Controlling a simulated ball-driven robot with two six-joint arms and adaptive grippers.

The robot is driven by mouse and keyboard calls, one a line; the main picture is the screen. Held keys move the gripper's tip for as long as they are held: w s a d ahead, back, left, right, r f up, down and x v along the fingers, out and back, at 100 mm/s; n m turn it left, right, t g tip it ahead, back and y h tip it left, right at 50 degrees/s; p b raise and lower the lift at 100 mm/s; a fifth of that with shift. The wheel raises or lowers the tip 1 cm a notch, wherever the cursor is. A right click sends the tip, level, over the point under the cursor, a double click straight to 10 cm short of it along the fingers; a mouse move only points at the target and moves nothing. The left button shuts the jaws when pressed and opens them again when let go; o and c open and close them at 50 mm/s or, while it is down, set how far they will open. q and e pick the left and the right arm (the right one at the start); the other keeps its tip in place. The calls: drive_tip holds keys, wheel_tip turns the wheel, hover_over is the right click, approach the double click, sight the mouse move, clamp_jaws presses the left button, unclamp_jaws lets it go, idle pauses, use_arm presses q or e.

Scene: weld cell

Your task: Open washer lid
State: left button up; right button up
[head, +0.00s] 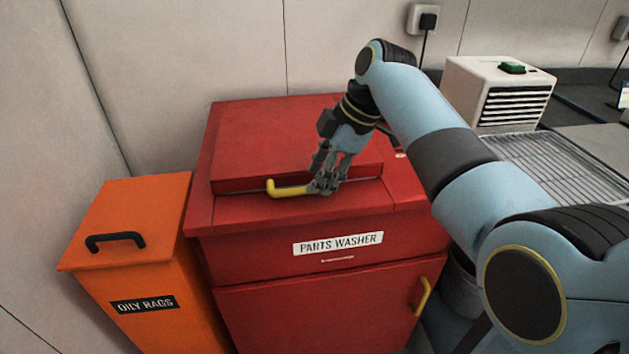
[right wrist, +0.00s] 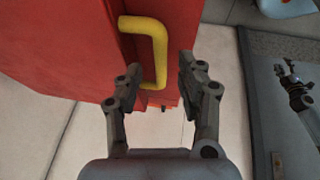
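The red parts washer (head: 290,235) stands in the middle of the head view with its lid (head: 270,140) down. A yellow handle (head: 288,190) runs along the lid's front edge; its right end is hidden by my right gripper (head: 325,184). In the right wrist view, my right gripper (right wrist: 160,75) is open. Its two fingers stand on either side of the yellow handle (right wrist: 158,55), with gaps between them and it. A dark gripper shape at the right edge of that view looks like my left gripper (right wrist: 292,85); its opening is unclear.
An orange oily rags bin (head: 135,250) stands close left of the washer. A white vented box (head: 498,90) and a wire rack (head: 555,165) are to the right. A second yellow handle (head: 422,296) is on the washer's front door. A wall is behind.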

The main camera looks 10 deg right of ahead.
drive_tip(key=shift+x, duration=1.3)
clamp_jaws()
